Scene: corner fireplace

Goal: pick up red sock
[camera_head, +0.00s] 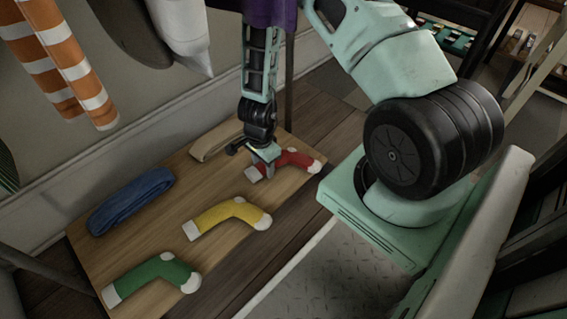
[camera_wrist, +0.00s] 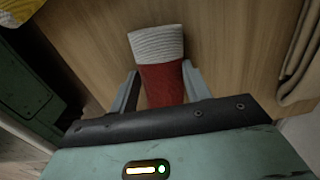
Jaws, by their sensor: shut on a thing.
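The red sock (camera_head: 298,158) has white ends and lies at the far right end of the wooden board, in the head view. In the wrist view the red sock (camera_wrist: 162,82) shows its red part and ribbed white cuff between the two fingers. My gripper (camera_head: 265,158) points down at the sock's left part. My gripper (camera_wrist: 160,88) is shut on the sock, with one finger on each side. The sock's far part is hidden behind the gripper body in the wrist view. I cannot tell whether the sock is clear of the board.
On the wooden board (camera_head: 140,225) lie a yellow sock (camera_head: 225,214), a green sock (camera_head: 150,275), a folded blue cloth (camera_head: 132,198) and a folded beige cloth (camera_head: 215,140). An orange-and-white striped item (camera_head: 62,55) hangs at upper left. A wall runs behind the board.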

